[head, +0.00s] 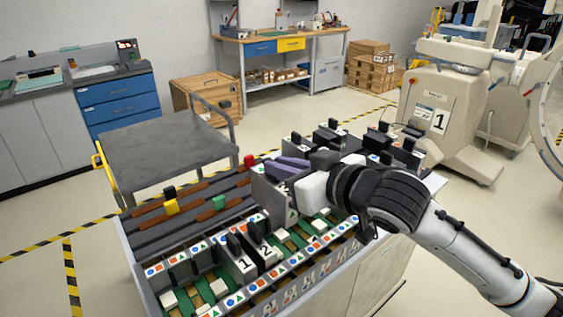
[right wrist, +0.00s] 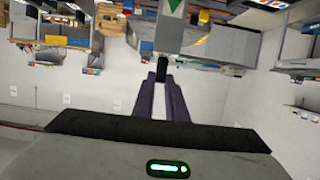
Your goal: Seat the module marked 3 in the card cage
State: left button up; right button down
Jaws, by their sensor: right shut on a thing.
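The card cage (head: 235,300) is on the near cart, with rails of coloured shape labels and green strips between them. The module marked 1 (head: 244,264) and the module marked 2 (head: 266,250) stand upright side by side in it. My right gripper (head: 277,167) has purple fingers and is shut on a grey module (head: 270,194) above the cage, to the right of module 2. I cannot read a number on it. In the right wrist view the fingers (right wrist: 162,85) close on its black handle, and a green triangle shows on the module (right wrist: 190,22). My left gripper is out of view.
Several dark-handled modules (head: 331,135) stand on the cart's far right part. A grey trolley (head: 165,145) stands close behind.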

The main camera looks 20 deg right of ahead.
aim_at(282, 185)
jog(key=shift+f+b, duration=0.8)
jog(key=shift+f, duration=0.7)
jog(key=shift+f+b, duration=1.55)
jog(key=shift+f, duration=1.35)
jog(key=shift+f+b, duration=0.6)
jog(key=shift+f, duration=0.5)
jog(key=shift+f+b, duration=0.4)
jog(key=shift+f, duration=1)
jog(key=c, duration=1.7)
grip_release()
jog(key=shift+f, duration=0.15)
jog(key=v, duration=1)
jog(key=shift+s+r, duration=0.1)
jog(key=shift+r, duration=0.1)
